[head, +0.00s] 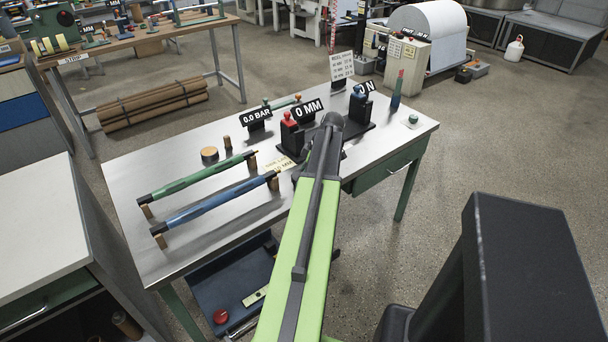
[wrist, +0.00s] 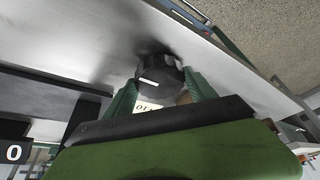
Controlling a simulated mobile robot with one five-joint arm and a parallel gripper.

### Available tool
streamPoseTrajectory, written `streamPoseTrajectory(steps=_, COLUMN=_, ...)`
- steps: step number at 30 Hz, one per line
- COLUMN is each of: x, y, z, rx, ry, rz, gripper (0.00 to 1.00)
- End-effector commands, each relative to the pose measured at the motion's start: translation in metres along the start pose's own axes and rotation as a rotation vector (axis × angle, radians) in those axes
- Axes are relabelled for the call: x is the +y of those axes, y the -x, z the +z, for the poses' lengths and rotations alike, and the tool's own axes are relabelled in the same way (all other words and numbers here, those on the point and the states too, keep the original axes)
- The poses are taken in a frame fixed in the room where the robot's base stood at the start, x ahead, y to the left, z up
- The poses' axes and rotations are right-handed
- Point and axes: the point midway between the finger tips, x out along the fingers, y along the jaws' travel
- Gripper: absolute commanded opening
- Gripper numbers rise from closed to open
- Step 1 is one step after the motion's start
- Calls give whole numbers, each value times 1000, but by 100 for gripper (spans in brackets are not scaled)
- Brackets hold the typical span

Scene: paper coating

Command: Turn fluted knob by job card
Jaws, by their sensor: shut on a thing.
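A dark fluted knob (wrist: 157,68) with a short white mark shows in the wrist view. My gripper (wrist: 162,80) has its green fingers on either side of the knob and is shut on it. Part of a pale label (wrist: 148,106) with dark figures shows between the fingers. In the head view my arm hides the knob and fingertips. A white printed card (head: 342,65) stands at the table's back; only its heading is partly legible. A pale card (head: 278,165) marked in MM lies partly hidden beside my arm. A display (head: 309,109) reads 0 MM.
The metal table (head: 130,190) also holds displays reading 0.0 BAR (head: 257,116) and 0 N (head: 366,88). A green rod (head: 198,178) and a blue rod (head: 215,202) lie on supports at left. A red-topped device (head: 290,135) stands close beside my arm.

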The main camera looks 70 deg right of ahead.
Motion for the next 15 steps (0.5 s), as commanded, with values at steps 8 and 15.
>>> streamPoseTrajectory(steps=8, x=0, y=1, z=2, rx=-5, ry=44, rz=-19, gripper=24)
streamPoseTrajectory(steps=15, x=0, y=0, z=2, rx=-5, ry=48, rz=-20, gripper=24)
